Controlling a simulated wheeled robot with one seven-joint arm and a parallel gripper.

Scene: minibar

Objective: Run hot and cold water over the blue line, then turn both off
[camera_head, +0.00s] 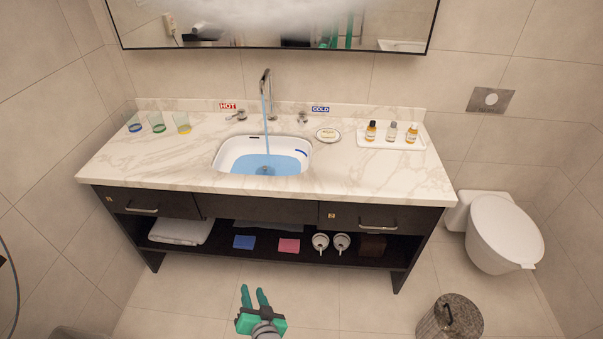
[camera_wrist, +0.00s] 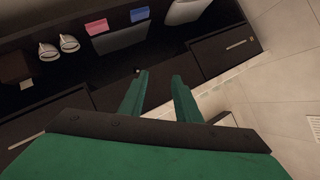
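The white sink basin (camera_head: 228,149) is set in the marble counter. Water runs from the tall chrome faucet (camera_head: 267,79) into a blue pool (camera_head: 250,161) in it. The short dark blue line (camera_head: 301,152) on the basin's right wall shows slightly above the water's edge. The hot handle (camera_head: 237,115) is left of the faucet under the HOT label (camera_head: 228,106). The cold handle (camera_head: 303,117) is at right by the COLD label (camera_head: 320,109). I cannot tell which handle is open. My green gripper (camera_head: 254,291) is low in front of the cabinet, its fingers apart and empty.
Several glasses (camera_head: 157,122) stand at the counter's left. A soap dish (camera_head: 328,135) and a bottle tray (camera_head: 390,141) are right of the sink. The dark cabinet (camera_head: 260,208) has an open shelf. A toilet (camera_head: 498,233) and bin (camera_head: 450,318) are at right.

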